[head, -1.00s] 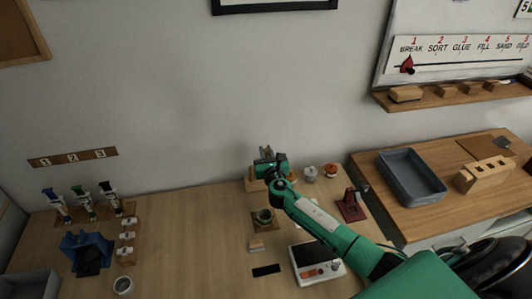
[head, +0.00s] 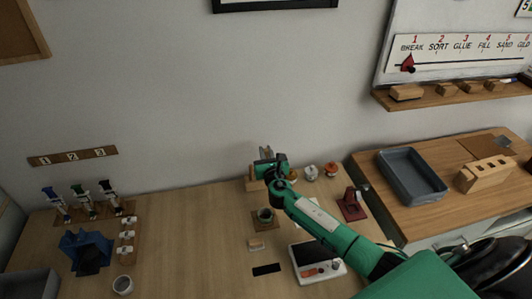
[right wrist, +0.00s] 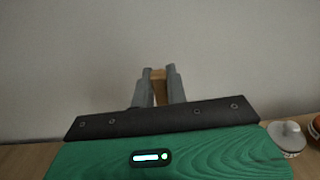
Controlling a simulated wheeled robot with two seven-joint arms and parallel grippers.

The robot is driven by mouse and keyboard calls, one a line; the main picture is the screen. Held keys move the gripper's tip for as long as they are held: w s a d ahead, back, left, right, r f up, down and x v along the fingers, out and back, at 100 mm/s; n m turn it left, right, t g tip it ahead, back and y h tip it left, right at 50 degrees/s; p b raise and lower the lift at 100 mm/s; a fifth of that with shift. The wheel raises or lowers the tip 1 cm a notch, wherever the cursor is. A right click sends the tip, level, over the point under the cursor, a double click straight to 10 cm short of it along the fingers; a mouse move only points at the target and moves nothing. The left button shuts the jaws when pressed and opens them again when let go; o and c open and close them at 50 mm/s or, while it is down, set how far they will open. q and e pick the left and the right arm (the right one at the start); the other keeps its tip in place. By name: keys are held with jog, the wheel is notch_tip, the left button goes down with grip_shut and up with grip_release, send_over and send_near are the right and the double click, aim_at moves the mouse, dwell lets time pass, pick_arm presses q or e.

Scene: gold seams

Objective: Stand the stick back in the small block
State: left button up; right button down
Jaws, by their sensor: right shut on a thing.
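My right gripper (head: 265,153) is at the back of the table, close to the wall. In the right wrist view its two grey fingers (right wrist: 159,85) are shut on a thin tan wooden piece, which looks like the stick (right wrist: 159,88). The stick's lower end is hidden behind my gripper. In the head view a small wooden block (head: 252,184) shows just below and left of the gripper, partly covered by it. I cannot tell whether the stick touches the block. My left gripper is not in view.
A white jar (head: 311,172) and an orange-topped jar (head: 331,169) stand right of the gripper. A dark red stand (head: 352,205), a small pot (head: 265,215) and a white device (head: 318,262) are nearer. The table's middle left is clear.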

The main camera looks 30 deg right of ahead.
jog(key=shift+f+b, duration=2.2)
jog(key=shift+f, duration=0.45)
dwell(1.7)
dwell(0.3)
jog(key=c, duration=1.3)
grip_release()
jog(key=p+v, duration=0.1)
jog(key=v, duration=0.4)
jog(key=shift+p, duration=0.4)
